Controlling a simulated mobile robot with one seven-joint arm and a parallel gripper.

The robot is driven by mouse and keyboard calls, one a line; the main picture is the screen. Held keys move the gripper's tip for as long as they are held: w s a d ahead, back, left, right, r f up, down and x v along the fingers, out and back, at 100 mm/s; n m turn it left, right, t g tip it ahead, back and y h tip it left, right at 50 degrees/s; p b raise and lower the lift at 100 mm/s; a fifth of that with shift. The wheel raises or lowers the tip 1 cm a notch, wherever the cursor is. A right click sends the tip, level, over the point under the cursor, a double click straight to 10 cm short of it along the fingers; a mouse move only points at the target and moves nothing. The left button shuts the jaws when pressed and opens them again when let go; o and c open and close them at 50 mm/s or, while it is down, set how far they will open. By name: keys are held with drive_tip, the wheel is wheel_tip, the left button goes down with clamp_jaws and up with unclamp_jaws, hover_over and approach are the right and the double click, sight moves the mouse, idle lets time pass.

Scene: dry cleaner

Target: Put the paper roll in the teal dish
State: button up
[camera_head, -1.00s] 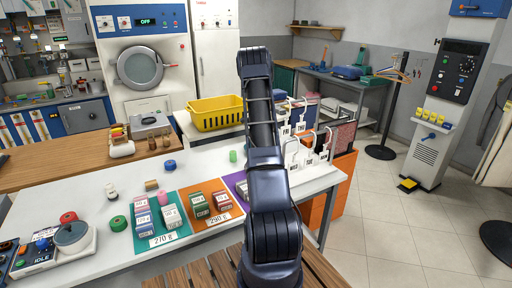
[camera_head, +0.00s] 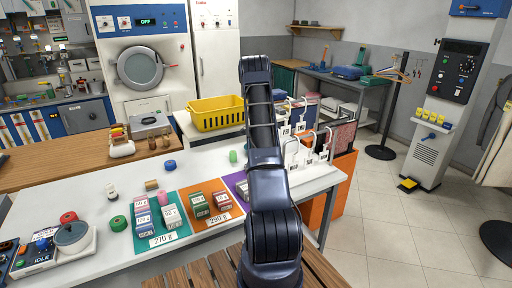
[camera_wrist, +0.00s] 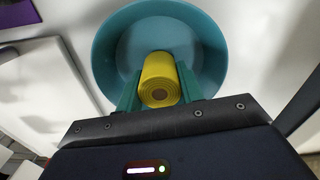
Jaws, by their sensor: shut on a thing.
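In the wrist view my gripper (camera_wrist: 159,92) has its two teal fingers shut on a yellow paper roll (camera_wrist: 158,70), one finger on each side. The roll's end with its brown core faces the camera. The teal dish (camera_wrist: 213,60) lies behind the roll in this view, and the roll shows against its inside. I cannot tell whether the roll touches the dish floor. In the head view my arm hides the gripper, the roll and the dish.
The white counter (camera_head: 100,186) carries a teal mat (camera_head: 176,236), an orange mat (camera_head: 232,210) and a purple mat (camera_head: 234,180) with small labelled blocks. A yellow basket (camera_head: 217,119) stands behind. White numbered hangers (camera_head: 304,157) stand right of my arm.

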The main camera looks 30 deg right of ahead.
drive_tip(key=o, duration=1)
wheel_tip(320, 180, up, 12)
drive_tip(key=s+a+r+n+t, duration=0.1)
drive_tip(key=s+a+r+n, duration=0.3)
drive_tip(key=s+a+r, duration=0.8)
drive_tip(key=s+a+r+n+t, duration=0.1)
drive_tip(key=s+a+r+n, duration=0.3)
drive_tip(key=s+a+r, duration=0.65)
drive_tip(key=s+a+r+n+t, duration=0.1)
drive_tip(key=s+a+n, duration=0.3)
drive_tip(key=s, duration=1)
drive_tip(key=s+a+r+n+t, duration=0.1)
drive_tip(key=s+a+n, duration=0.3)
drive_tip(key=s+a, duration=0.5)
drive_tip(key=s+r, duration=0.1)
drive_tip(key=s, duration=0.4)
drive_tip(key=shift+s+a+t, duration=0.3)
drive_tip(key=shift+a, duration=0.05)
